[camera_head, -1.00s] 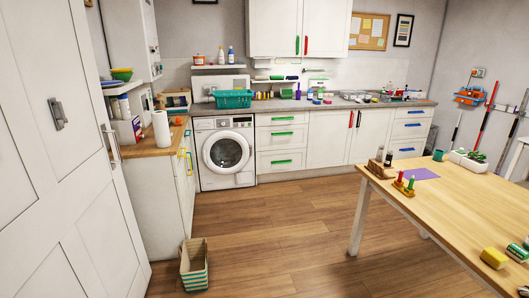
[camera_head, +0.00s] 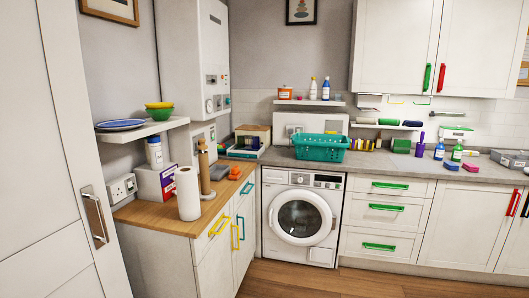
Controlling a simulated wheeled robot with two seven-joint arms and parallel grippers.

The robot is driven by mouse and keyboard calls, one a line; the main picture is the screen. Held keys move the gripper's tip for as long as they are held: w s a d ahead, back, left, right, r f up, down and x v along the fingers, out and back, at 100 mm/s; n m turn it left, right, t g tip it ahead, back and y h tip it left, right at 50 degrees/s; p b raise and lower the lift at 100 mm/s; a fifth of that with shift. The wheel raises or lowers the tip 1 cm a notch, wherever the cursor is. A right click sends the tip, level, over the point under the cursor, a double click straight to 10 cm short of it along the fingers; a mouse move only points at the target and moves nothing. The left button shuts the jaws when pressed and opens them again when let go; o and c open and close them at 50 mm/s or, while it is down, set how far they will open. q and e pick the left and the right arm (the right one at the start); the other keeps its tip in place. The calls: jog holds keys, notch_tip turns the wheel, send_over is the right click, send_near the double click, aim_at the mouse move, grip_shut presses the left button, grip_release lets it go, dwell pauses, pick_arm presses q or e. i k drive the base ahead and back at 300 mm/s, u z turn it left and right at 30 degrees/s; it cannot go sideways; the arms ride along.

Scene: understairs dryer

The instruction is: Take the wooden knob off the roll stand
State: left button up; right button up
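A wooden roll stand (camera_head: 206,173) stands upright on the wooden counter at the left. A small rounded wooden knob (camera_head: 201,143) tops its post. A white paper roll (camera_head: 187,194) stands upright in front of the stand and to its left. It hides part of the stand's base. Whether the roll touches the stand I cannot tell. Neither of my grippers is in view.
The wooden counter (camera_head: 160,219) also holds a purple and white box (camera_head: 156,183) and small orange items (camera_head: 234,173). A shelf (camera_head: 142,131) with bowls juts out above. A teal basket (camera_head: 321,148) sits above the washing machine (camera_head: 299,218). A white door (camera_head: 45,150) stands at the left.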

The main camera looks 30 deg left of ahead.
aim_at(203, 145)
jog(key=i, duration=2.75)
jog(key=u, duration=3.85)
